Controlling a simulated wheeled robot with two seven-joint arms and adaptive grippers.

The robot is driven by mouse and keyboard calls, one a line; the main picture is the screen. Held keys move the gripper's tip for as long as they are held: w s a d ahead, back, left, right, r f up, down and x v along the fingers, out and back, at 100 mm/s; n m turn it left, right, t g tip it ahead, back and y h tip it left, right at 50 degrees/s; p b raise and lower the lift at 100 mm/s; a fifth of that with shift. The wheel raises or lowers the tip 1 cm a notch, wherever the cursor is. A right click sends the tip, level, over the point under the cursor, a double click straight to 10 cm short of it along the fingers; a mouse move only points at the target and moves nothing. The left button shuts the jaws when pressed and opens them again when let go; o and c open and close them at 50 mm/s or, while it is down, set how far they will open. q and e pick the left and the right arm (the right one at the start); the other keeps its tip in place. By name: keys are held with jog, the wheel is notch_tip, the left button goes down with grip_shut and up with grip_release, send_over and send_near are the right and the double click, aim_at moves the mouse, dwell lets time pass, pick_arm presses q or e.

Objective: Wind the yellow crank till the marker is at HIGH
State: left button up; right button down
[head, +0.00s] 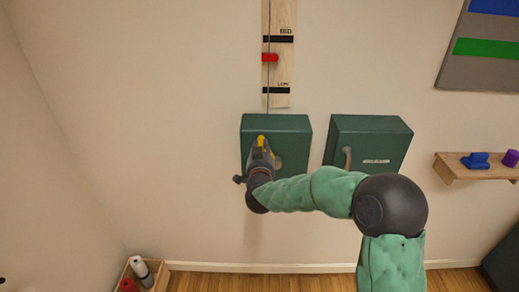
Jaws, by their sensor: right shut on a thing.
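A dark green box (290,125) is on the wall, with the yellow crank (261,140) at its front. My right gripper (261,149) is shut on the yellow crank, and its fingers and wrist hide much of the crank. A wooden scale board (281,20) runs up the wall above the box, with a cord along it. The red marker (269,57) sits on the board between the black MID band (278,39) and the black LOW band (277,90), nearer to MID. The HIGH mark is out of view. My left gripper is not in view.
A second green box (385,130) with a grey handle (347,157) and a label stands just right of the first. A wooden shelf (480,173) at right holds blue and purple things. A wooden crate (158,275) with rolls is on the floor at lower left.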

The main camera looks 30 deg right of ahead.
jog(key=c, duration=1.1)
grip_release()
jog(key=shift+d+r, duration=0.3)
jog(key=shift+r, duration=0.2)
jog(key=shift+c, duration=0.2)
jog(key=shift+o, duration=0.4)
jog(key=shift+s+f, duration=0.1)
jog(key=shift+s, duration=0.05)
jog(key=shift+f, duration=0.1)
jog(key=v, duration=1.2)
